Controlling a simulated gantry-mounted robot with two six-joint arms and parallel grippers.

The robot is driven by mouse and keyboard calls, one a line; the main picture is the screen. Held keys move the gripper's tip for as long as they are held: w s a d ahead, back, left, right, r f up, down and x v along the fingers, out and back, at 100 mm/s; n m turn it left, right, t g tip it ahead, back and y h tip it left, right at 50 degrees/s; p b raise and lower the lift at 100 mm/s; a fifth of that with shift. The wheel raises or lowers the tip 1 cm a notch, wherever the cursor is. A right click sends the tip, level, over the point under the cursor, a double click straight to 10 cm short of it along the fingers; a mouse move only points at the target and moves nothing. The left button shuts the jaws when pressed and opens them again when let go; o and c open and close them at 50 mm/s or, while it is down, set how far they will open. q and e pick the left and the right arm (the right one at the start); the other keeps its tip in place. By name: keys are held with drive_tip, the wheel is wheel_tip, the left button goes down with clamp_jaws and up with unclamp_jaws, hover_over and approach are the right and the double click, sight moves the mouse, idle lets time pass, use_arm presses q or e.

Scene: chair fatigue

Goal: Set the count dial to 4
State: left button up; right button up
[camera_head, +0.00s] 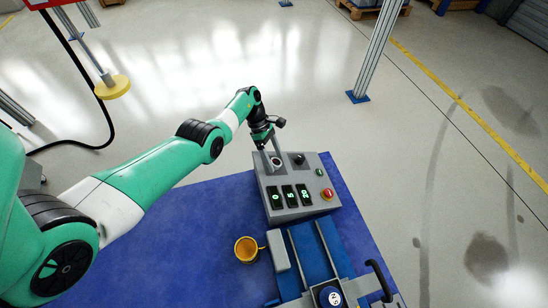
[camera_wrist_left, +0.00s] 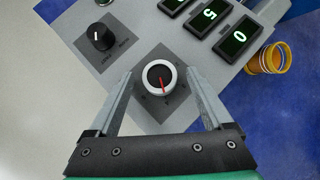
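The grey control box (camera_head: 265,188) stands on the blue table, with a round dial (camera_head: 277,161) on its top. In the left wrist view this dial (camera_wrist_left: 160,77) has a white rim, a dark face and a red pointer, with small marks around it too small to read. My left gripper (camera_head: 271,157) is over the dial. Its fingers are open, one on each side of the dial in the left wrist view (camera_wrist_left: 158,78), with gaps visible. The displays (camera_head: 290,196) read 0, 5 and 20. My right gripper is not in view.
A black knob (camera_head: 299,159) sits beside the dial; it also shows in the left wrist view (camera_wrist_left: 100,37). A green button (camera_head: 319,172) and red button (camera_head: 327,194) are on the box's right.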

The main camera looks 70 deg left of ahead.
use_arm(q)
drive_tip(key=p+v, duration=0.1)
drive_tip(key=v, duration=0.4)
drive_tip(key=shift+a+r+p, duration=0.1)
drive_tip(key=shift+r+p, duration=0.15)
drive_tip(key=shift+p, duration=0.1)
drive_tip(key=v, duration=0.6)
drive_tip(key=shift+s+a, duration=0.1)
